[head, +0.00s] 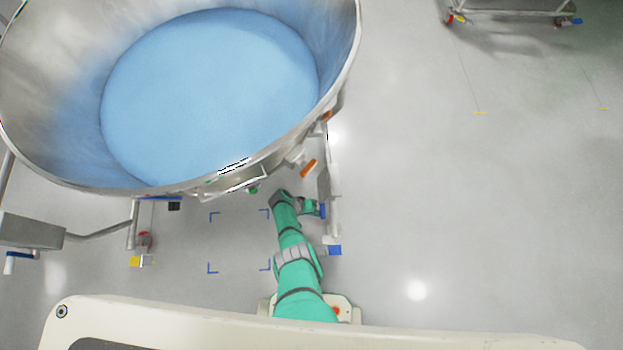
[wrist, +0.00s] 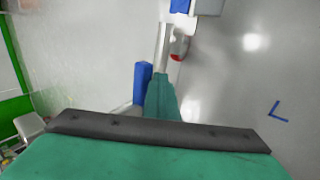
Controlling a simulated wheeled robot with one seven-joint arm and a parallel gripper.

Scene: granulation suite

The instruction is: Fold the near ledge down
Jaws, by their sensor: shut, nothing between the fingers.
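A narrow grey panel (head: 323,184) shows at the right side of the bowl's frame, seen nearly edge-on; it may be the near ledge, but I cannot tell for sure or read its angle. My green arm reaches forward from the body to the lower right of the bowl. My gripper (head: 312,208) is shut and empty, just below this panel and close to a small blue part. In the wrist view my gripper (wrist: 161,97) is a narrow green shape beside a blue part (wrist: 142,82) and a pale post (wrist: 161,48). Contact cannot be made out.
A big steel bowl (head: 338,75) of blue powder fills the upper left, on a frame with a post (head: 333,220) and a caster with a blue pedal (head: 334,250). Blue corner marks (head: 213,267) lie on the floor. The floor at right is clear up to a cart (head: 510,12).

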